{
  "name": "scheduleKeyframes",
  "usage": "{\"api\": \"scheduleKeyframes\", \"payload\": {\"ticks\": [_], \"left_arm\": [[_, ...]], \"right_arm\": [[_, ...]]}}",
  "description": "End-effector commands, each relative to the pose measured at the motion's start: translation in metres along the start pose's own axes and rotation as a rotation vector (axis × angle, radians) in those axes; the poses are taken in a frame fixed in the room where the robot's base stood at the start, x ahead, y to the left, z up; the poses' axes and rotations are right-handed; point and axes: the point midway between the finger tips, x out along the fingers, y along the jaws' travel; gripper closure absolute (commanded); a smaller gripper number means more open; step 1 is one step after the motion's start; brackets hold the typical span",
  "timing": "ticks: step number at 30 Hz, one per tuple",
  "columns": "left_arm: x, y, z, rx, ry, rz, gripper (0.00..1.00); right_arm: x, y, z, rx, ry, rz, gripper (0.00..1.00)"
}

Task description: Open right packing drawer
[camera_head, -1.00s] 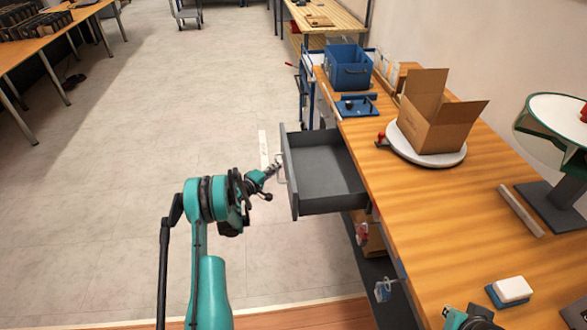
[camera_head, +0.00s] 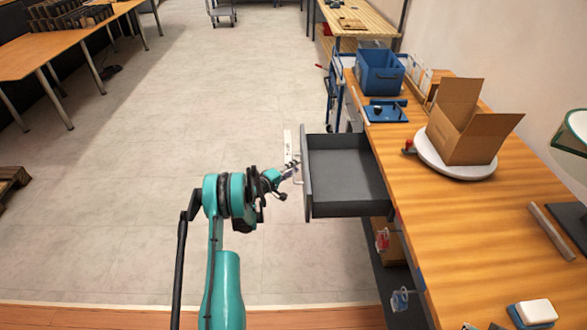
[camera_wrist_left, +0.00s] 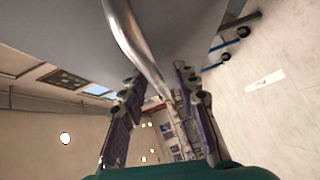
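The grey drawer (camera_head: 345,182) on the left side of the wooden workbench stands pulled far out, its empty inside showing. Its front panel (camera_head: 308,180) faces left and carries a metal bar handle (camera_head: 298,168). My left gripper (camera_head: 288,172) is at this handle. In the left wrist view the curved handle (camera_wrist_left: 137,45) runs between the spread fingers of my left gripper (camera_wrist_left: 160,85), with gaps visible on both sides. I cannot tell whether either finger touches it.
The workbench (camera_head: 450,235) holds a cardboard box (camera_head: 465,137) on a round white turntable (camera_head: 430,157), a blue bin (camera_head: 380,72) and a white block (camera_head: 536,311). Red and blue items hang below its edge. The floor (camera_head: 180,150) left of the drawer is clear.

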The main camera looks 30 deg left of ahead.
Motion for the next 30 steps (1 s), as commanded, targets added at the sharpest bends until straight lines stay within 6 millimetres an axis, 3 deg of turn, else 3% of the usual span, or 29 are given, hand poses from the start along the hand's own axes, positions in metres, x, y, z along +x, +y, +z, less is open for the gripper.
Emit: {"api": "scheduleKeyframes", "payload": {"ticks": [7, 15, 21, 30], "left_arm": [[-0.019, 0.000, -0.001, -0.001, 0.003, 0.000, 0.69], [-0.079, 0.000, -0.001, -0.001, 0.004, 0.000, 0.69], [-0.110, 0.000, -0.001, -0.001, 0.002, 0.000, 0.69], [-0.120, 0.000, 0.000, 0.000, 0.000, 0.000, 0.69]], "right_arm": [[0.000, 0.000, 0.000, 0.000, 0.000, 0.000, 1.00], [0.000, 0.000, 0.000, 0.000, 0.000, 0.000, 1.00], [0.000, 0.000, 0.000, 0.000, 0.000, 0.000, 1.00], [0.000, 0.000, 0.000, 0.000, 0.000, 0.000, 1.00]]}}
